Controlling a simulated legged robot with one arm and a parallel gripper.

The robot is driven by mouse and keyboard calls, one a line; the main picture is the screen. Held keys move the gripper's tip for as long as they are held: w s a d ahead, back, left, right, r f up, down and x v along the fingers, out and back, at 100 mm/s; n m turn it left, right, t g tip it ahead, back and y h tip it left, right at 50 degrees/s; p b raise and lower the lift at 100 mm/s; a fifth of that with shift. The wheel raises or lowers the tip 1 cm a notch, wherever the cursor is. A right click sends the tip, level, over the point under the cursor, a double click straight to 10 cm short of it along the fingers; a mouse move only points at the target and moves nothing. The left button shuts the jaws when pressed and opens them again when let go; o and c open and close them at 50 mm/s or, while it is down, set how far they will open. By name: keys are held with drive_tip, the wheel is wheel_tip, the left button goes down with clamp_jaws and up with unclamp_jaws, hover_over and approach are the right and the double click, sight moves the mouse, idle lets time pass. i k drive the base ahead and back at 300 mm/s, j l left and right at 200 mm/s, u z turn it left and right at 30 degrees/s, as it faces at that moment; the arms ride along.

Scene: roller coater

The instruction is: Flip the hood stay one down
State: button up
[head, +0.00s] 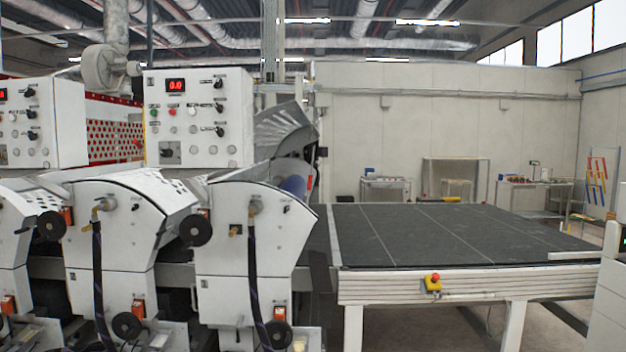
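A grey, curved metal hood (284,126) stands raised and tilted behind the nearest white coater unit (258,260), left of the picture's middle. I cannot clearly make out a separate hood stay at this distance. A small dark upright part (322,160) shows just right of the hood, but I cannot tell what it is. Part of a bluish roller (293,185) shows below the hood. My gripper is not in view.
White control boxes (199,118) stand above the coater units at left. A dark conveyor table (440,235) with a red emergency button (435,278) on its front extends right. A white machine edge (609,295) stands at far right. Benches (388,188) line the back wall.

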sight(310, 182)
drive_tip(key=i+j, duration=0.2)
drive_tip(key=i, duration=0.35)
drive_tip(key=i+j, duration=0.15)
drive_tip(key=i, duration=0.4)
drive_tip(key=i+j, duration=0.2)
drive_tip(key=i, duration=0.3)
drive_tip(key=i+j, duration=0.15)
drive_tip(key=i, duration=0.4)
